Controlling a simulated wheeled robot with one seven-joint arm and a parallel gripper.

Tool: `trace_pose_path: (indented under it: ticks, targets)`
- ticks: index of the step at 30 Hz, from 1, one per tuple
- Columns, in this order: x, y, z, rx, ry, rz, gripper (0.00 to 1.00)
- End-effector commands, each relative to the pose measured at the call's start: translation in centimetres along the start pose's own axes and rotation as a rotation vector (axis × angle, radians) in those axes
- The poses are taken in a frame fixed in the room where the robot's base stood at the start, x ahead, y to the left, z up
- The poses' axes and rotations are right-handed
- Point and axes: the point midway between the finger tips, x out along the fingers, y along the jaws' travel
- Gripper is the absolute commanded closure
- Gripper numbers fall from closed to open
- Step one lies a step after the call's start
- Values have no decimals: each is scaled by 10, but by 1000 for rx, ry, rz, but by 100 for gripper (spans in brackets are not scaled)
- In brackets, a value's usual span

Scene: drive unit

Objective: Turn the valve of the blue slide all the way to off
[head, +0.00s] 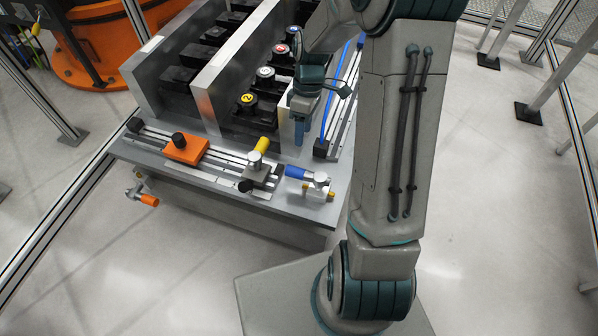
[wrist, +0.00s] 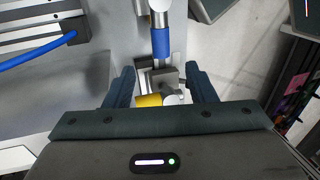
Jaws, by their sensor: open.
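The blue-handled valve (head: 298,173) sits at the front right of the grey bench; its handle points left from a silver body in the head view. In the wrist view the blue handle (wrist: 162,42) lies upright in the picture, beyond and between my fingertips. A yellow-handled valve (head: 262,146) stands just left of it; its yellow handle (wrist: 148,100) shows low between my fingers in the wrist view. My gripper (head: 299,140) is open and empty above the bench, seemingly apart from both handles. Its two fingers (wrist: 160,72) frame the valves.
A rail with a blue hose (head: 328,105) and black end block (head: 320,149) runs beside my gripper. A front rail carries an orange carriage (head: 185,149). An orange-handled valve (head: 148,200) hangs at the front left. Metal walls with numbered buttons (head: 247,99) stand behind.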

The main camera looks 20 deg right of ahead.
Motion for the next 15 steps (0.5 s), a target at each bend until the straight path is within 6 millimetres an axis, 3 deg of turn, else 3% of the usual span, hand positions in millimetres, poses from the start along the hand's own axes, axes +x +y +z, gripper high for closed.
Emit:
trace_pose_path:
  ticks: [5, 15]
  targets:
    - [25, 0, 0, -2, -1, -3, 50]
    - [98, 0, 0, -1, -3, -4, 50]
